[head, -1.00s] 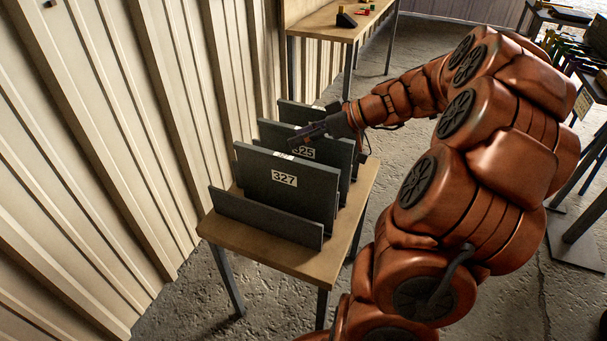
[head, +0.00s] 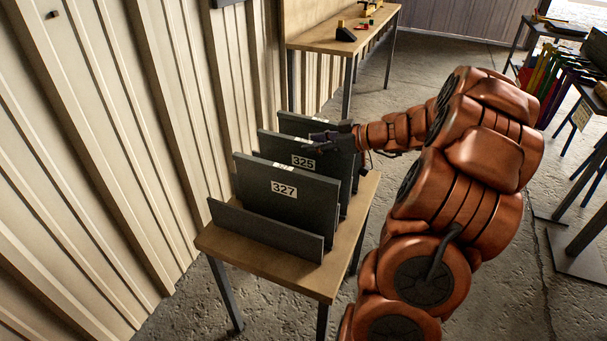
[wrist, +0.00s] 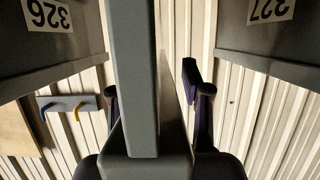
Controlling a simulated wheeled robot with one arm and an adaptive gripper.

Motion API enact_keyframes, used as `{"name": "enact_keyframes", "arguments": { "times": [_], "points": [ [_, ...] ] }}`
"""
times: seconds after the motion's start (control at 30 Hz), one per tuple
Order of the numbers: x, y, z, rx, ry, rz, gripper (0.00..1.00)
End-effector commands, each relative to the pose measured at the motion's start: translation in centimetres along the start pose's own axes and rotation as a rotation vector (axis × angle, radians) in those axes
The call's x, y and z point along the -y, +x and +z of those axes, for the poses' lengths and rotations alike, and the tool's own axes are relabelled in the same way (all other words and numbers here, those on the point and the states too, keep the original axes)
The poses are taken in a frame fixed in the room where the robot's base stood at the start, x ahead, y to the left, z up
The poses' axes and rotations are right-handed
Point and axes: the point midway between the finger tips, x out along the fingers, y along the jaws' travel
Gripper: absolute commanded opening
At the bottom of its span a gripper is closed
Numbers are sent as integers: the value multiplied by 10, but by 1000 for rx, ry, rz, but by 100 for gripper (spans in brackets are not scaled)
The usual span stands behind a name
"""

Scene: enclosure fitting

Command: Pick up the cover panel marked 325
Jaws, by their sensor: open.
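The dark grey cover panel marked 325 (head: 272,147) stands upright on the small wooden table, behind the panel marked 327 (head: 255,190). Its white label shows in full in the head view. My gripper (head: 318,142) is at its upper edge, near the right end. In the wrist view, a panel (wrist: 135,70) is seen edge-on between the two open fingers of my gripper (wrist: 150,95), with gaps showing on both sides. Its number is hidden there, but panel 326 (wrist: 20,55) is left of it and panel 327 (wrist: 265,45) right of it.
The panels stand in a row on the table (head: 225,243), with a low dark plate (head: 262,232) in front. A corrugated wall (head: 110,130) is close on the left. Another bench (head: 325,40) stands behind.

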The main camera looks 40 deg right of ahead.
Motion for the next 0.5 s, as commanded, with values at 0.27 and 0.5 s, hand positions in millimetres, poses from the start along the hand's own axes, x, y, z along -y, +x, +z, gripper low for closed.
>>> {"name": "enact_keyframes", "arguments": {
  "times": [0.27, 0.5],
  "points": [
    [0, 12, 0, 0, -1, 1, 48],
    [0, 11, -1, 1, -1, 1, 34]
  ]
}}
